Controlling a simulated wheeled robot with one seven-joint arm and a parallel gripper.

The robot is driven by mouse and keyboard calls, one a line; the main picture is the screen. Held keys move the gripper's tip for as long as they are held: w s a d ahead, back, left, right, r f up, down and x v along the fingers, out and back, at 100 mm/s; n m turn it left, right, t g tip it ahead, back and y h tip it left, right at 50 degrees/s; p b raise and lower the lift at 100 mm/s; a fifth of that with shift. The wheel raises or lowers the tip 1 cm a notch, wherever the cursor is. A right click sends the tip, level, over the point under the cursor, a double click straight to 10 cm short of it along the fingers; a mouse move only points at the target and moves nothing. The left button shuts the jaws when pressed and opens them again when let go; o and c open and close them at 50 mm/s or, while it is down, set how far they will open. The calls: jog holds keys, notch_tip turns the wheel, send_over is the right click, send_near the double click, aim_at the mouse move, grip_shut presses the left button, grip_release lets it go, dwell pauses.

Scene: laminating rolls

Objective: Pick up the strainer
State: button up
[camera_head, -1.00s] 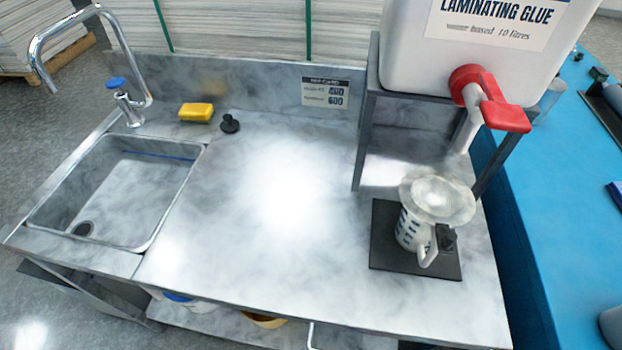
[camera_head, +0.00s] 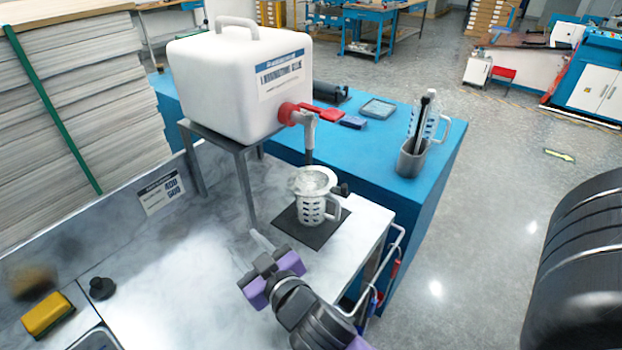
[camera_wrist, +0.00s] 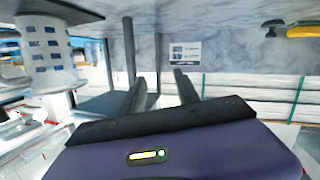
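The strainer (camera_head: 314,180) is a pale, round mesh sieve on top of a white jug (camera_head: 311,211) with dark markings. A small dark part sticks out at the strainer's right side. The jug stands on a black mat (camera_head: 288,226) under the red-handled tap. My gripper (camera_head: 258,248) is in front and to the left of the jug, apart from both. In the wrist view, which looks upside down, my gripper's two fingers (camera_wrist: 158,88) stand apart with nothing between them. The patterned jug (camera_wrist: 47,50) is at the left there, with the strainer (camera_wrist: 54,80) at its lower end.
A white glue container (camera_head: 240,85) with a red tap (camera_head: 295,112) sits on a metal stand (camera_head: 241,175) behind the jug. A blue table (camera_head: 400,165) lies beyond. A yellow sponge (camera_head: 47,313) and black stopper (camera_head: 102,288) are at left. The middle worktop is clear.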

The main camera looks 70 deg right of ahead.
aim_at(346, 184)
jog(key=w+d+r+m+g+h+p, duration=0.1)
jog(key=d+r+m+g+h, duration=0.3)
jog(key=d, duration=0.5)
jog(key=s+d+r+m+g, duration=0.1)
jog(key=s+d+m+g, duration=0.1)
jog(key=s+d+r+m+g+h+p, duration=0.1)
jog(key=s+d+m+g, duration=0.1)
jog(key=d+m+g, duration=0.1)
jog(key=s+d+r+m+g+h, duration=0.1)
jog(key=s+d+m+g, duration=0.1)
jog(key=d+g, duration=0.1)
jog(key=shift+s+d+r+m+p, duration=0.1)
jog(key=shift+s+r+m+p, duration=0.2)
jog(key=shift+s+r, duration=0.1)
jog(key=s+m+g, duration=0.5)
jog(key=s, duration=0.1)
jog(key=shift+y, duration=0.4)
jog(key=shift+s+a+f+p+x, duration=0.15)
jog(key=shift+p+x, duration=0.25)
jog(key=shift+x, duration=0.9)
jog(key=shift+a+f+p+x, duration=0.1)
jog(key=shift+f+p+x, duration=0.25)
jog(key=shift+x, duration=0.95)
jog(key=shift+s+a+f+p+x, duration=0.15)
jog(key=shift+p+x, duration=0.25)
jog(key=shift+x, duration=0.85)
jog(key=shift+w, duration=0.1)
grip_shut()
